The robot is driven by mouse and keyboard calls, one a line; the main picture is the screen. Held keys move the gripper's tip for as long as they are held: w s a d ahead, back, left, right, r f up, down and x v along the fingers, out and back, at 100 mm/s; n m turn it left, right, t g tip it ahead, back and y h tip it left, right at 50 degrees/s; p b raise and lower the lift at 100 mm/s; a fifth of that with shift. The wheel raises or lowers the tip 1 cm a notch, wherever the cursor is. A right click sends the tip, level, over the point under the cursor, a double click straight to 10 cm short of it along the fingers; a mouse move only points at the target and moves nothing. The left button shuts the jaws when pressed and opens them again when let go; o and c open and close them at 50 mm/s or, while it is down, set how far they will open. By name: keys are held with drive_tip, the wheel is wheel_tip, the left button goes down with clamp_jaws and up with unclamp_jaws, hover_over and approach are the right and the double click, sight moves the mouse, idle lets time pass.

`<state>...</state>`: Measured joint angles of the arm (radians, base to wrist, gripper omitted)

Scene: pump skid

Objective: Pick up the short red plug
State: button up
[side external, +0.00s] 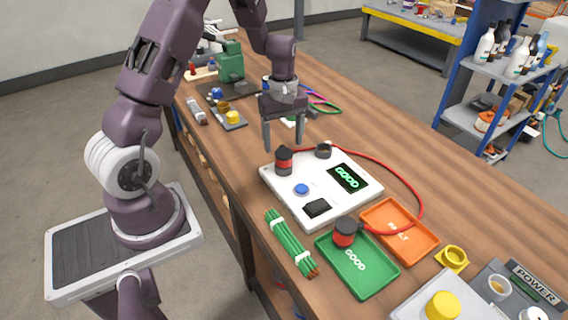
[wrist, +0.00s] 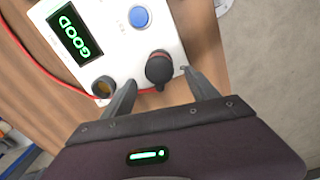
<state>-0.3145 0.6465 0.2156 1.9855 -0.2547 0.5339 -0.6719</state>
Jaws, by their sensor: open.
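A red plug with a black top (side external: 283,163) stands upright on the white tester box (side external: 350,205), near its left corner. In the wrist view the same plug (wrist: 159,70) shows its dark top between my fingertips. My gripper (side external: 284,148) is open and points down just above this plug, one finger on each side, not closed on it. A second red and black plug (side external: 344,233) sits in the green GOOD tray (side external: 372,283). I cannot tell from these views which plug is the shorter.
A red cable (side external: 421,195) loops from the box's far side toward the plug in the green tray. A dark round socket (side external: 323,150) is beside the near plug. An orange tray (side external: 412,222), a green cable bundle (side external: 290,245) and a yellow ring (side external: 452,258) lie nearby.

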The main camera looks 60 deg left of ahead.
sight(284, 151)
drive_tip(key=f, duration=0.4)
drive_tip(key=shift+d+f, duration=0.2)
drive_tip(key=shift+f, duration=0.2)
clamp_jaws()
drive_tip(key=shift+r, duration=0.1)
wheel_tip(284, 151, up, 10)
drive_tip(key=shift+f, duration=0.1)
